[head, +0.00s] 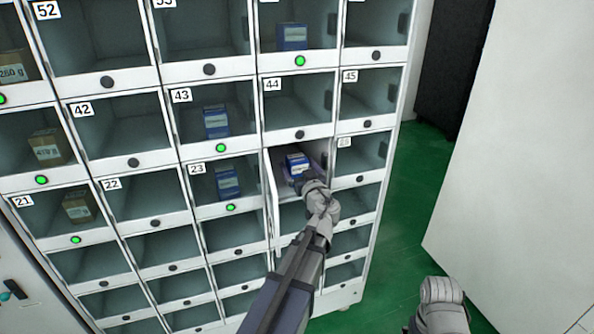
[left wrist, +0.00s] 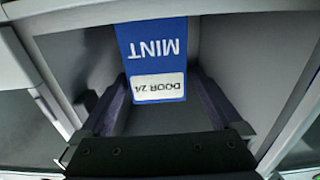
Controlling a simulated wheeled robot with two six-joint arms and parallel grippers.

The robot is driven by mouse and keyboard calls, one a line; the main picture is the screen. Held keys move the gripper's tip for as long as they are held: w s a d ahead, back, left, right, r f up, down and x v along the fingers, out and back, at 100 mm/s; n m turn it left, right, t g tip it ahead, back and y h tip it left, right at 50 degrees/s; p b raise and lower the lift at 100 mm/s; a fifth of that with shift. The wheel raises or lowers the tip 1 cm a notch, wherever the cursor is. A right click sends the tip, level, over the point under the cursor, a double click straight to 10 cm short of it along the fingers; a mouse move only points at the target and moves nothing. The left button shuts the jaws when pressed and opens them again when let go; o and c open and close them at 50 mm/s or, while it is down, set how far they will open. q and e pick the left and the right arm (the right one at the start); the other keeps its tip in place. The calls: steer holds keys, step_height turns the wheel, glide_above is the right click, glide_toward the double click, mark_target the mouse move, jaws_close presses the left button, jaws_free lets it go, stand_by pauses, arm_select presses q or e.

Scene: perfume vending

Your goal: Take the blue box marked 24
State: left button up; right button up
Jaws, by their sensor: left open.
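The blue box (head: 297,164) sits in an open compartment in the lower right part of the locker. In the left wrist view the box (left wrist: 152,50) appears upside down, with "MINT" and a white label that reads "DOOR 24". My left gripper (left wrist: 158,84) is open and faces it inside the compartment. Its dark fingers show to either side of the label end of the box. I cannot tell whether they touch it. My right gripper is not in view; part of my right arm shows at the bottom right.
An open door (head: 272,192) stands at the left side of the compartment. Other blue boxes stand behind doors 23 (head: 228,183) and 43 (head: 216,121). A large white panel (head: 520,170) stands at the right. Green floor (head: 410,190) lies between it and the locker.

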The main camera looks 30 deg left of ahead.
arm_select(q)
steer(key=x, duration=0.5)
steer(key=shift+w+f, duration=0.15)
steer(key=shift+f, duration=0.1)
steer(key=c, duration=1.4)
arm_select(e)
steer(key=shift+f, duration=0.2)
arm_select(q)
steer(key=shift+d+r, duration=0.1)
steer(key=shift+r, duration=0.1)
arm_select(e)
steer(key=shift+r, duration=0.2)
